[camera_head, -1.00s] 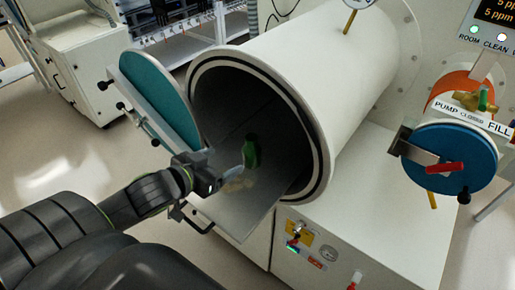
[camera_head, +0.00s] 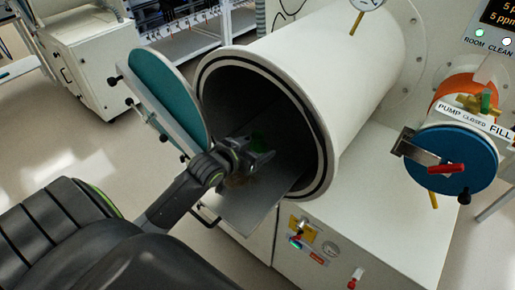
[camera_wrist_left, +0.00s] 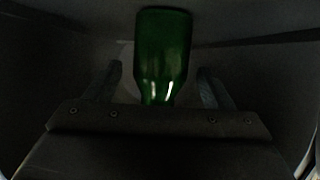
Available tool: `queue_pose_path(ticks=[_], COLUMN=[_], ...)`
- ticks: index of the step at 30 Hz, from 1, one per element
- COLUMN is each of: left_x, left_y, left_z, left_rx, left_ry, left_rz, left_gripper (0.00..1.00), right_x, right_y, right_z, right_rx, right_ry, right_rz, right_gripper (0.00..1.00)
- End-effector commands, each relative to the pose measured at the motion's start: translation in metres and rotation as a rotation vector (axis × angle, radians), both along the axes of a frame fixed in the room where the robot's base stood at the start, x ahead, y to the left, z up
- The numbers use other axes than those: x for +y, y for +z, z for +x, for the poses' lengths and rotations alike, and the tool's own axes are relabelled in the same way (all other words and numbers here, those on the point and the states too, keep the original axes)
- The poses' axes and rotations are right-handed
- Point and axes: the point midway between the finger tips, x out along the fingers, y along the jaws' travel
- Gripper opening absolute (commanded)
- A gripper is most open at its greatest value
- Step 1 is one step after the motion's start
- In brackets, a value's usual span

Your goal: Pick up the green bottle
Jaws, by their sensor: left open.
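The green bottle (camera_head: 258,139) is inside the large open round chamber, partly hidden behind my left gripper (camera_head: 262,156) in the head view. In the left wrist view the bottle (camera_wrist_left: 162,48) is near the middle, its wide end at the top and its narrower end toward the gripper's palm. My left gripper (camera_wrist_left: 160,78) is open. Its two fingers stand on either side of the bottle's narrower part, with a gap showing on each side. My right gripper is not in view.
The chamber's round rim (camera_head: 326,160) surrounds my left wrist. A flat metal tray (camera_head: 238,212) sticks out of its mouth. The teal open door (camera_head: 170,95) stands left of my arm. A smaller blue round door (camera_head: 450,160) is at the right.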

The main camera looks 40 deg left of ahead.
Motion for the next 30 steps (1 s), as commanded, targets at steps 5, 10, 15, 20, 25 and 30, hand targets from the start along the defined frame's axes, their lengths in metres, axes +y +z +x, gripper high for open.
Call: queue_pose_path(ticks=[5, 10, 15, 20, 25, 30], left_x=[-0.001, -0.002, -0.002, -0.002, -0.002, -0.002], left_y=[-0.008, -0.012, -0.013, -0.013, -0.013, -0.012], left_z=[0.019, 0.027, 0.028, 0.027, 0.027, 0.027], left_rx=[0.001, 0.000, 0.000, 0.000, 0.000, -0.001], left_ry=[0.001, 0.001, 0.001, 0.001, 0.001, 0.001], left_rz=[-0.002, 0.000, 0.001, 0.001, 0.001, 0.001], left_gripper=[0.76, 0.76, 0.76, 0.63, 0.40, 0.26], right_x=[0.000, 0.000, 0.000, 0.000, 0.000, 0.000], right_y=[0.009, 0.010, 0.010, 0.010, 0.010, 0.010], right_z=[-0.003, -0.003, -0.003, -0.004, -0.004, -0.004], right_rx=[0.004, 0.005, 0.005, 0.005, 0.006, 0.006], right_ry=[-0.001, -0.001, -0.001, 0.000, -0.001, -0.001], right_rz=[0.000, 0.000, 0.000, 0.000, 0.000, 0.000], right_gripper=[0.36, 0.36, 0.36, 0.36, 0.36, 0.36])
